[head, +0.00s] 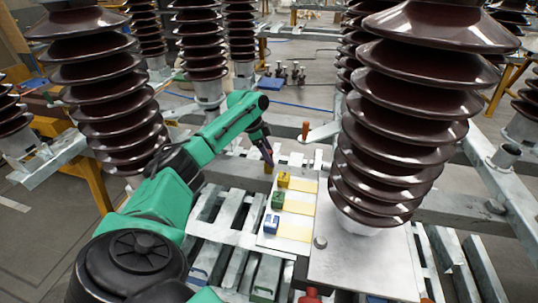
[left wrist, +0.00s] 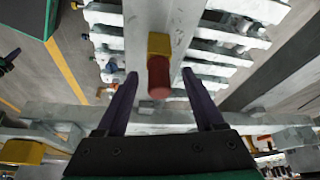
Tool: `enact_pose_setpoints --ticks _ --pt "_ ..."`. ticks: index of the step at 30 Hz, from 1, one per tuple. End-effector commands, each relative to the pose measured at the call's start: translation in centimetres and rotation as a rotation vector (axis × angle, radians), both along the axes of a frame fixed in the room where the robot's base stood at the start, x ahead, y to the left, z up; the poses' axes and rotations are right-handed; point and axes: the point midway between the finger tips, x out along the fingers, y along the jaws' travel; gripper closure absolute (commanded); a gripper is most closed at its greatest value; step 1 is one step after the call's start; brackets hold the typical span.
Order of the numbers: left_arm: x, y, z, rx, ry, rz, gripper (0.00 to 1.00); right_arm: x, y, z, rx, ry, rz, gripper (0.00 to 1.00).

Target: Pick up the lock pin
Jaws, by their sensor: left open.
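The lock pin, by its look a red round-ended cylinder (left wrist: 158,78) with a yellow block (left wrist: 159,44) behind it, stands on a grey metal beam in the left wrist view. It lies between the lines of my left gripper's two dark fingers (left wrist: 160,75), near the tips, with a gap on both sides. The gripper is open and holds nothing. In the head view my left gripper (head: 266,152) points down above the frame, and a small brownish upright piece (head: 268,168) shows just under it. My right gripper is not in view.
Large brown ribbed insulators (head: 410,110) stand close on the right and left (head: 108,100). An orange upright piece (head: 305,130) stands farther back on the slatted metal frame.

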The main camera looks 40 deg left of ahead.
Motion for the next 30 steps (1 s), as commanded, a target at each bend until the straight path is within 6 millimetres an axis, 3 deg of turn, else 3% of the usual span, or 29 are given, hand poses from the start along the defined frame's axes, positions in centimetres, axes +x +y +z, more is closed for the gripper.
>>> enact_pose_setpoints --ticks 1,6,15,20,26,30 --pt "0.0 0.0 0.0 0.0 0.0 0.0 0.34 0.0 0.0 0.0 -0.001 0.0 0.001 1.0" --pt "0.0 0.0 0.0 0.0 0.0 0.0 0.99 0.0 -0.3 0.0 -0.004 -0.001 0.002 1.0" --pt "0.0 0.0 0.2 0.0 -0.001 0.0 1.0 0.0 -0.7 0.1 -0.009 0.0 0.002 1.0" --pt "0.1 0.0 1.4 -0.001 -0.004 0.0 1.0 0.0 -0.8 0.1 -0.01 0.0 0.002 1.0" --pt "0.1 0.0 5.7 -0.001 -0.008 0.0 1.0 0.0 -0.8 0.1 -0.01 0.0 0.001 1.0" --pt "0.2 0.0 10.9 -0.002 -0.01 -0.001 1.0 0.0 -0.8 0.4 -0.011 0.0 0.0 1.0"
